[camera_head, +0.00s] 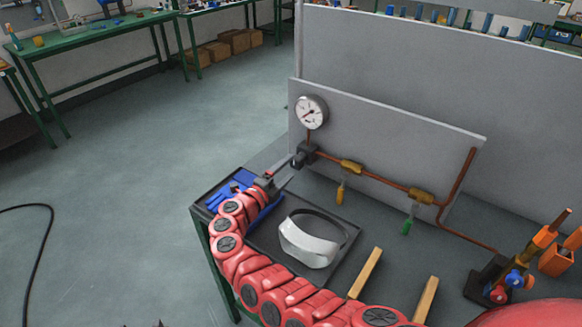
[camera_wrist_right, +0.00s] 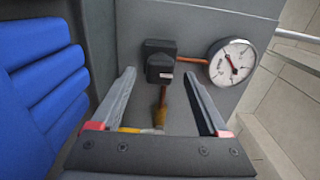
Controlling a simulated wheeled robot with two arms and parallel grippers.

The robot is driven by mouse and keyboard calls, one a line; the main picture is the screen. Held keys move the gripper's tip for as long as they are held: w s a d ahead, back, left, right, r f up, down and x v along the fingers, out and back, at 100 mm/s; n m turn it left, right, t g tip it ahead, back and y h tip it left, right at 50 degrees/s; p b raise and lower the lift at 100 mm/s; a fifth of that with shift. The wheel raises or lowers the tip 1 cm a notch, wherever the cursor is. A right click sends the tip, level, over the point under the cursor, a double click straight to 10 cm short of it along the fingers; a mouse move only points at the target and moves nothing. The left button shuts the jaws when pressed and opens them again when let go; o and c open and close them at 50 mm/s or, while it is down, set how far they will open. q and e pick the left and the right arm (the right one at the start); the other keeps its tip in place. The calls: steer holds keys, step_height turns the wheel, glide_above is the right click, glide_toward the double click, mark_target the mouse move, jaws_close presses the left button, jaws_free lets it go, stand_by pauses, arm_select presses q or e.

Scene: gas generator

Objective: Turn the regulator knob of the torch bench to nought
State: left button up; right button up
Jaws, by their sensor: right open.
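The regulator knob (camera_head: 306,152) is a dark block on the copper pipe below the round white gauge (camera_head: 311,112). In the right wrist view the dark knob (camera_wrist_right: 160,68) shows between and beyond my fingertips, and the gauge (camera_wrist_right: 232,63) is to its right. The gauge has a needle, but its reading is too small to tell. My right gripper (camera_head: 293,168) is open and empty, just left of and in front of the knob. In the wrist view its fingers (camera_wrist_right: 159,78) are spread wide, apart from the knob. My left gripper is not in view.
The copper pipe carries yellow-handled (camera_head: 341,193) and green-handled (camera_head: 407,226) valves along a grey panel (camera_head: 430,150). Blue gloves (camera_head: 228,193) lie left of the gripper. A torch stand (camera_head: 490,280) is at right.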

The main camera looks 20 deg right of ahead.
steer(key=b+v, duration=0.2)
steer(key=v, duration=1.3)
steer(key=shift+f, duration=0.1)
steer(key=shift+d, duration=0.1)
steer(key=shift+w, duration=0.1)
